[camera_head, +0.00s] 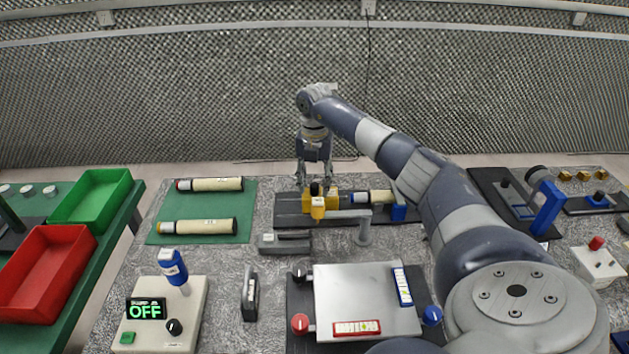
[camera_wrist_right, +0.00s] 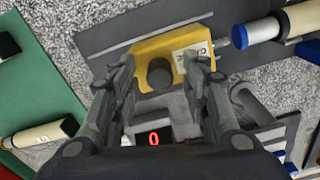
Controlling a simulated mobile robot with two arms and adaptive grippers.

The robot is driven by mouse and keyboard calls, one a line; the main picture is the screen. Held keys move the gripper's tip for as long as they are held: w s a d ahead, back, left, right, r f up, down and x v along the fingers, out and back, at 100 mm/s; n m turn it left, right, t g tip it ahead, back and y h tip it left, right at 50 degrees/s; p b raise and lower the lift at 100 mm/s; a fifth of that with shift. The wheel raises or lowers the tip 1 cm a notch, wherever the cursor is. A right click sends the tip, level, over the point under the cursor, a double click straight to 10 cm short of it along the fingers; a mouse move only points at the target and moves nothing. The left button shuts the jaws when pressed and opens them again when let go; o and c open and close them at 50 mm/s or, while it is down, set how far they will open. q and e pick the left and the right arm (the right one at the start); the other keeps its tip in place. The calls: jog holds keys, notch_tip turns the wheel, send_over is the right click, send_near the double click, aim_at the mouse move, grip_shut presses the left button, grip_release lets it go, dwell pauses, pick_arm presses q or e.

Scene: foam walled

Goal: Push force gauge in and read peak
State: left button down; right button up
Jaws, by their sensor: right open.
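A yellow block (camera_head: 318,207) with a black knob sits on a dark base plate near the back middle of the table. I take it to be the force gauge. In the right wrist view the yellow block (camera_wrist_right: 178,42) carries a partly hidden white label, and its knob (camera_wrist_right: 160,74) faces me. A red "0" display (camera_wrist_right: 154,139) shows below it. My right gripper (camera_head: 314,184) is over the yellow block, open. In its wrist view the two fingers (camera_wrist_right: 160,62) lie either side of the knob; contact is unclear. My left gripper is out of view.
A tube with a blue end (camera_head: 366,197) lies right of the block. A grey lever (camera_head: 363,228) and a small grey box (camera_head: 285,243) stand in front. A green mat (camera_head: 207,211) with two tubes is left. My right arm covers the table's right middle.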

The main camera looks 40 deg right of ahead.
aim_at(333, 192)
grip_shut()
jog(key=shift+s+d, duration=0.8)
jog(key=shift+d, duration=0.2)
jog(key=shift+s+d, duration=0.8)
jog(key=shift+d, duration=0.15)
grip_release()
jog(key=shift+s+d, duration=0.1)
jog(key=shift+r, duration=0.1)
notch_tip(333, 192, up, 12)
jog(key=shift+f, duration=0.2)
